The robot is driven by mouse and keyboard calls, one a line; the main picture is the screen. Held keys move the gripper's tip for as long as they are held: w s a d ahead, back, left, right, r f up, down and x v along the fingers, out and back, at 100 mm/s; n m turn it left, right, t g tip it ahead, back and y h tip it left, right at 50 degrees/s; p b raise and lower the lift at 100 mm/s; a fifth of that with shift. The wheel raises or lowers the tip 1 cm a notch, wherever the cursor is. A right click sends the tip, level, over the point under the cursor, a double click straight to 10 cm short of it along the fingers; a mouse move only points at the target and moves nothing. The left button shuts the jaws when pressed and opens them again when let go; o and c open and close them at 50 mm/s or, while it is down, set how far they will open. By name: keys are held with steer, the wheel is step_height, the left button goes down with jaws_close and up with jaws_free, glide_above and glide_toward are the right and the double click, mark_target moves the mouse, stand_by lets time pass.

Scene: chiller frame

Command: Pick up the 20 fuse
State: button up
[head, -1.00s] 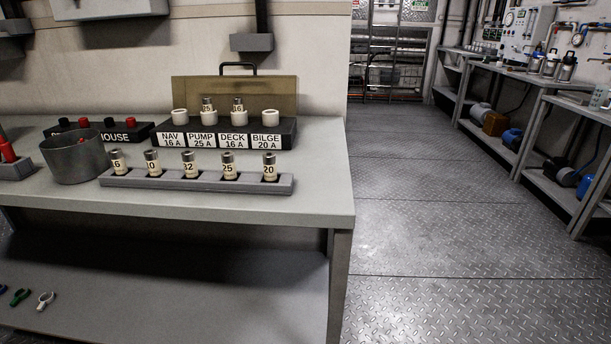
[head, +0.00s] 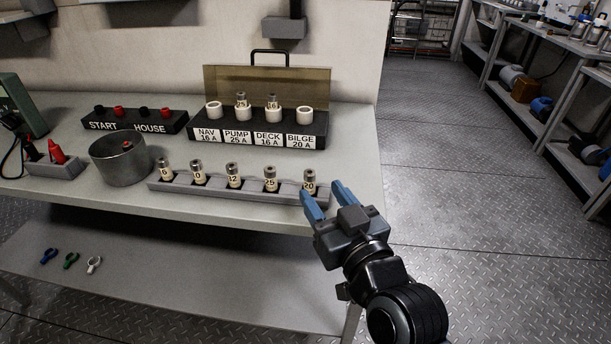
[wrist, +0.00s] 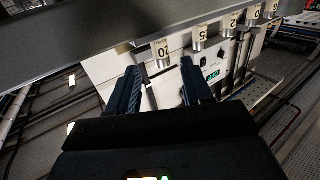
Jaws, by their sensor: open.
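The 20 fuse (head: 309,183) is a cream cylinder with metal ends. It stands upright at the right end of a grey rack (head: 240,192) near the bench's front edge. In the wrist view the 20 fuse (wrist: 161,52) shows ahead, between the lines of the two fingers. My gripper (head: 328,200) has blue fingers and is open and empty. It is at the rack's right end, close to the 20 fuse. In the head view its fingers come near the fuse's lower part; I cannot tell whether they touch it.
Several other fuses stand left of it in the rack, the 25 fuse (head: 270,180) nearest. Behind is a fuse box (head: 262,143) with white sockets and a raised lid. A grey metal pot (head: 120,165) stands to the left. Floor is clear on the right.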

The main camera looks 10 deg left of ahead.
mark_target(312, 181)
steer(key=p+x, duration=0.1)
steer(key=x, duration=0.5)
steer(key=shift+a, duration=0.1)
jaws_close()
stand_by(0.3)
steer(key=shift+r, duration=0.1)
